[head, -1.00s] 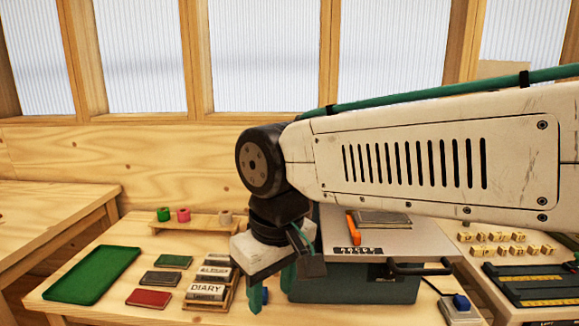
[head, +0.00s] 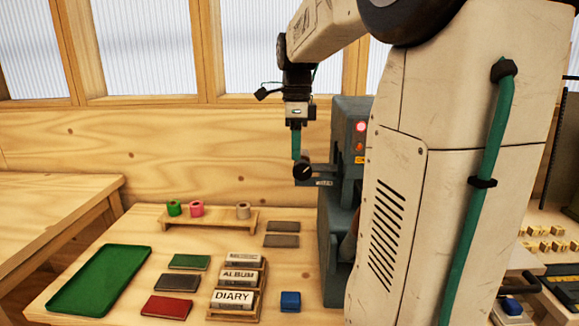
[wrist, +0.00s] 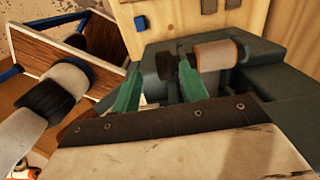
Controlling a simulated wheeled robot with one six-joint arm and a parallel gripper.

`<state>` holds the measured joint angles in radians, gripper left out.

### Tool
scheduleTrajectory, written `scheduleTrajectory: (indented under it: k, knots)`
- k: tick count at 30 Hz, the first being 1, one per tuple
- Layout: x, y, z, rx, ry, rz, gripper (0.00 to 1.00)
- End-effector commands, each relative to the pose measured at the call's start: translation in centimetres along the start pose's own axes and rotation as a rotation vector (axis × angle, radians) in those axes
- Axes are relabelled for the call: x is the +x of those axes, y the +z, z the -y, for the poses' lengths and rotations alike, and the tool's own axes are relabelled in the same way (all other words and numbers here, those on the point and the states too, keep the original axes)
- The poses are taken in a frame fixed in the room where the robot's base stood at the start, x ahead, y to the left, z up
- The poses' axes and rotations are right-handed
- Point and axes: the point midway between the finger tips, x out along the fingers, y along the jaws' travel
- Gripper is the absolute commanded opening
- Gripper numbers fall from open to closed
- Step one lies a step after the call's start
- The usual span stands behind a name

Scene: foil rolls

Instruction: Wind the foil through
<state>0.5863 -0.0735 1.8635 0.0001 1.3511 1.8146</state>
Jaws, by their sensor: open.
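My gripper (head: 296,145) points down from above in the head view, at the left side of the dark grey-green machine (head: 337,190). Its teal fingertips are close to a round black knob (head: 303,170) on an arm at the machine's side. In the wrist view my gripper (wrist: 160,85) is open, its two teal fingers apart, with a dark knob (wrist: 168,66) between or just beyond them. I cannot tell if they touch it. A pale roll with orange ends (wrist: 217,54) sits beside the right finger. Green (head: 174,208), pink (head: 197,208) and grey (head: 243,211) rolls stand on the rack.
The wooden rack (head: 205,223) is at the back. A green tray (head: 100,280), several small flat books, a holder of labelled blocks (head: 237,280) and a blue block (head: 290,301) lie on the table. My arm hides much of the machine.

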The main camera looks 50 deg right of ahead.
Motion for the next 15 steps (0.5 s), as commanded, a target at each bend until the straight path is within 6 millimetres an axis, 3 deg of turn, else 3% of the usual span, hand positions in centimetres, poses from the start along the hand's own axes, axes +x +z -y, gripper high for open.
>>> scheduleTrajectory:
  k: [7, 15]
  knots:
    - [4.1, -1.2, 0.4, 0.018, 0.003, -0.001, 0.44]
    - [5.9, -1.1, 0.4, 0.016, 0.0, 0.0, 0.44]
